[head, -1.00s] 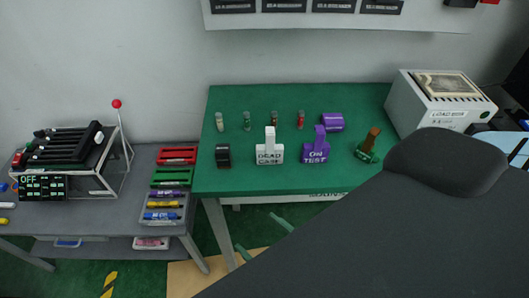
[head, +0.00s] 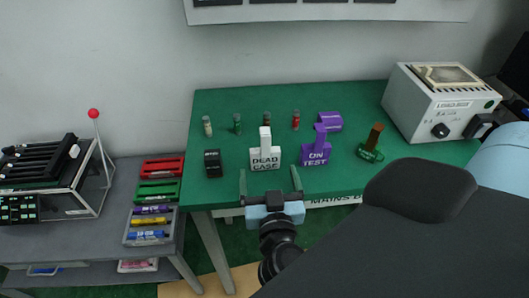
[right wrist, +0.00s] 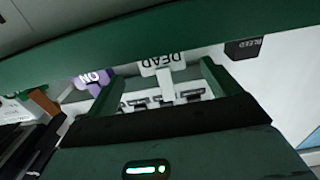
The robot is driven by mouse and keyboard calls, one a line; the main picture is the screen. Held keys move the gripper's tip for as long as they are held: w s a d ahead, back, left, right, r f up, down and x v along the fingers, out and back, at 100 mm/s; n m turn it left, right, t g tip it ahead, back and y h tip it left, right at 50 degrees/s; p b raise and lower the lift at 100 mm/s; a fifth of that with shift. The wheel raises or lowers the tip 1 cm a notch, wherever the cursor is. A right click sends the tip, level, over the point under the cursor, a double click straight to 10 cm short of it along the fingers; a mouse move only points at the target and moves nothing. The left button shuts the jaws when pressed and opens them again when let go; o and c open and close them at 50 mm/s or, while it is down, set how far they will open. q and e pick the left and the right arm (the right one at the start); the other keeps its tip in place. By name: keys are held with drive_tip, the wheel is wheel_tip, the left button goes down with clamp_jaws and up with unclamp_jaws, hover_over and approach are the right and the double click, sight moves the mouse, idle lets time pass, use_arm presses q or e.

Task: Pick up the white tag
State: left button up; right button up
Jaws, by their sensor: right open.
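The white tag (head: 265,157), marked DEAD CASE with an upright stem, stands near the front edge of the green table. It also shows in the right wrist view (right wrist: 163,64), ahead of the gap between my fingers. My right gripper (head: 270,181) is open and empty, at the table's front edge just in front of the tag. Its two green fingers point toward the table, one on each side of the tag's line, apart from it. The fingers also show in the right wrist view (right wrist: 160,85). My left gripper is not in view.
A purple ON TEST tag (head: 316,152) stands close right of the white tag, a black tag (head: 212,164) to its left. Several small vials stand behind. A green-based brown-handled piece (head: 371,147) and a grey machine (head: 440,102) are farther right.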

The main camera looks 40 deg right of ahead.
sight(266, 158)
drive_tip(key=shift+x, duration=3.85)
drive_tip(key=shift+r, duration=0.1)
drive_tip(key=c, duration=1.1)
drive_tip(key=shift+o, duration=0.2)
